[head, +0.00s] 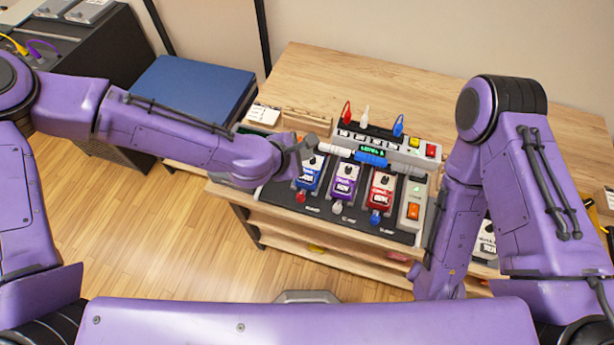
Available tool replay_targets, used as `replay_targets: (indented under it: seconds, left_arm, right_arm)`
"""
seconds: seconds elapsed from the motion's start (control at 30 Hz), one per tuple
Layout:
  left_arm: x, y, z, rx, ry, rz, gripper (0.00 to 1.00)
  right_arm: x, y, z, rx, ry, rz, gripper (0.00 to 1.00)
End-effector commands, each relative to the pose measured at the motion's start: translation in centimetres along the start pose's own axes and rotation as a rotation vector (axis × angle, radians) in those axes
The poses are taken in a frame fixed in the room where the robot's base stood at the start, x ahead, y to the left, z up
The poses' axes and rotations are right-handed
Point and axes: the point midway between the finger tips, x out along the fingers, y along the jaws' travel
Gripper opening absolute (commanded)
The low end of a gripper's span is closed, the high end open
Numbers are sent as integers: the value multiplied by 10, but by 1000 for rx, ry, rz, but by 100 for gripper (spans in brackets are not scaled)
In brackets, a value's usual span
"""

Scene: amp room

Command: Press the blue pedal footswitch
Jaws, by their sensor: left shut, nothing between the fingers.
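The blue pedal (308,182) stands at the left of a row of three pedals on a black board. A black knob and a pale label show on it, and a small red piece (300,196) is at its near end. I cannot tell which part is its footswitch. My left gripper (306,146) is shut and empty, just above the far left end of the blue pedal; whether it touches is unclear. The gripper and wrist cover part of the board's left side. My right arm comes down at the right of the board, and its gripper is out of sight.
A purple pedal (344,184) and a red pedal (382,190) stand right of the blue one. A grey unit with a green display (374,149) lies behind them. A grey box with an orange switch (413,211) is at the right. Bare wooden tabletop (335,75) lies behind.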

Motion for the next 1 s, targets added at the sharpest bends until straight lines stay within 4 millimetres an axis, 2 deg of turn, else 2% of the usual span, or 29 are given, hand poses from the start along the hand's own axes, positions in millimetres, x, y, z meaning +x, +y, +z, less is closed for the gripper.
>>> replay_targets:
  seconds: [0.53, 0.67, 1.0]
  left_arm:
    - [54, -39, -40, 0, 1, 0, 0]
    - [59, -43, -43, 1, 0, 0, 0]
    - [58, -42, -43, 0, 1, 0, 0]
  right_arm:
    - [65, -6, 27, 0, 0, 0, 43]
    - [70, -6, 29, 0, 0, 0, 43]
    - [69, -6, 28, 0, 0, 0, 43]
